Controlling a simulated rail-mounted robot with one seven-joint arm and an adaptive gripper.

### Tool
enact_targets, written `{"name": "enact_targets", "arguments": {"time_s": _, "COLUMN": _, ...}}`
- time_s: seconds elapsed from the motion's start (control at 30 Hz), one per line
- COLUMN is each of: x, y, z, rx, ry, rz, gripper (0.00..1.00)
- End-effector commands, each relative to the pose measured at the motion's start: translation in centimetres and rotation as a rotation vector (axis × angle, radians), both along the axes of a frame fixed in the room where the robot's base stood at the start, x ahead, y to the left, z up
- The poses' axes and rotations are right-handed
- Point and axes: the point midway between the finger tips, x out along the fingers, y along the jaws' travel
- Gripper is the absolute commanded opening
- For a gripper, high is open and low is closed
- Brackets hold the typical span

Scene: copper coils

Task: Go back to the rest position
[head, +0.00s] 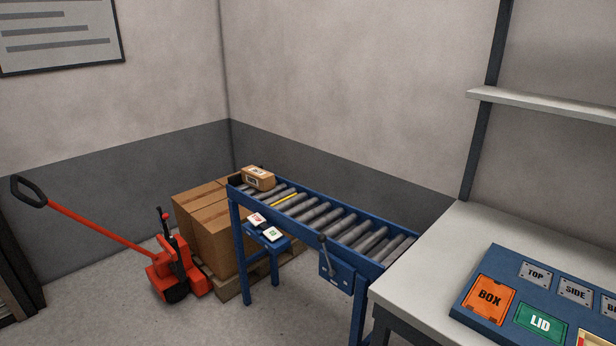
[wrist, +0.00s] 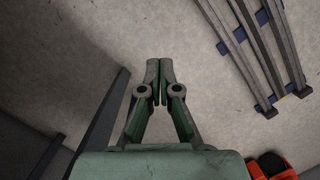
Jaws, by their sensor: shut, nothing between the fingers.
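My gripper (wrist: 153,95) shows in the wrist view, its two fingers brought together at the tips with nothing between them. It points down over bare grey floor and touches nothing that I can see. My gripper and arm do not show in the head view.
The head view shows a blue roller conveyor (head: 337,223) with a small carton (head: 258,178) at its far end. A red pallet jack (head: 176,268) stands left of stacked boxes (head: 215,225). A workbench (head: 425,247) holds a blue labelled board (head: 467,308) at right.

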Motion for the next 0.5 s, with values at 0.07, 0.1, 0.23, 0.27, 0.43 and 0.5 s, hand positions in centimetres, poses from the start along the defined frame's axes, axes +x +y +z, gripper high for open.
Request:
{"name": "enact_targets", "arguments": {"time_s": 0.07, "x": -5.6, "y": -1.6, "z": -0.5, "rx": -0.024, "ry": 0.070, "rz": -0.019, "gripper": 0.00}}
{"name": "enact_targets", "arguments": {"time_s": 0.1, "x": -7.9, "y": -2.3, "z": -0.9, "rx": -0.036, "ry": 0.102, "rz": -0.025, "gripper": 0.00}}
{"name": "enact_targets", "arguments": {"time_s": 0.23, "x": -14.9, "y": -4.0, "z": -1.4, "rx": -0.063, "ry": 0.200, "rz": -0.041, "gripper": 0.00}}
{"name": "enact_targets", "arguments": {"time_s": 0.27, "x": -16.4, "y": -4.4, "z": -1.5, "rx": -0.067, "ry": 0.221, "rz": -0.044, "gripper": 0.00}}
{"name": "enact_targets", "arguments": {"time_s": 0.43, "x": -22.8, "y": -5.4, "z": -1.7, "rx": -0.075, "ry": 0.315, "rz": -0.064, "gripper": 0.00}}
{"name": "enact_targets", "arguments": {"time_s": 0.5, "x": -24.3, "y": -5.6, "z": -1.9, "rx": -0.075, "ry": 0.341, "rz": -0.071, "gripper": 0.00}}
